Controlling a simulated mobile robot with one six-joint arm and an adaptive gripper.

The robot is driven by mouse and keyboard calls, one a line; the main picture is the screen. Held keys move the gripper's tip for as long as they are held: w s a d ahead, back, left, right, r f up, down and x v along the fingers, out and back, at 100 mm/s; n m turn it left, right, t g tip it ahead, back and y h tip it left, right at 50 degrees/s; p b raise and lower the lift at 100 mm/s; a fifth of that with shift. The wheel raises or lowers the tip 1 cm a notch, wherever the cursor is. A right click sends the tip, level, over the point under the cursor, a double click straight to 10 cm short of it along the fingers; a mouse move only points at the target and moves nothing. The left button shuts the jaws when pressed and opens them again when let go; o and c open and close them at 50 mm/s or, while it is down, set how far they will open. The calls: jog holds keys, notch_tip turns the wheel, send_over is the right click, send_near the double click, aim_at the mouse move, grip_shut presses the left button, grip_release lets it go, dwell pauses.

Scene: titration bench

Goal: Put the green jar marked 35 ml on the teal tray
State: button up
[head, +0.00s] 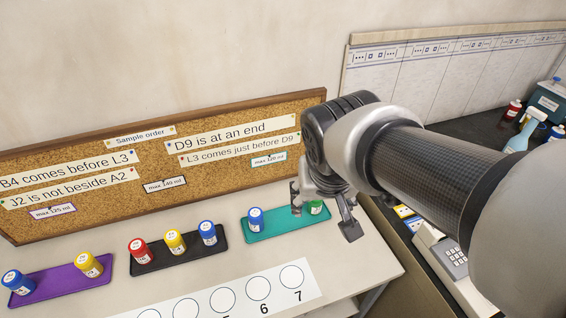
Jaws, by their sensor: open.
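A green jar (317,208) shows at the right end of the teal tray (280,227). My gripper partly hides it, and its label cannot be read. I cannot tell whether it rests on the tray or is just above it. My gripper (323,216) is open, with one finger to the left of the green jar and the other to its right. A blue jar with a white label (256,219) stands upright at the left end of the teal tray.
A black tray (190,257) holds red, yellow and blue jars. A purple tray (60,286) holds a blue and a yellow jar. A white strip with numbered circles (240,300) lies in front. A corkboard (230,175) stands behind. A keypad device (445,250) is at right.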

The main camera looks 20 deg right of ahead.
jog(key=s+a+n+y, duration=0.1)
jog(key=s+a+n, duration=0.2)
jog(key=s, duration=0.6)
jog(key=shift+s+a+r+y, duration=0.3)
jog(key=shift+s+a+y, duration=0.1)
jog(key=shift+a, duration=0.4)
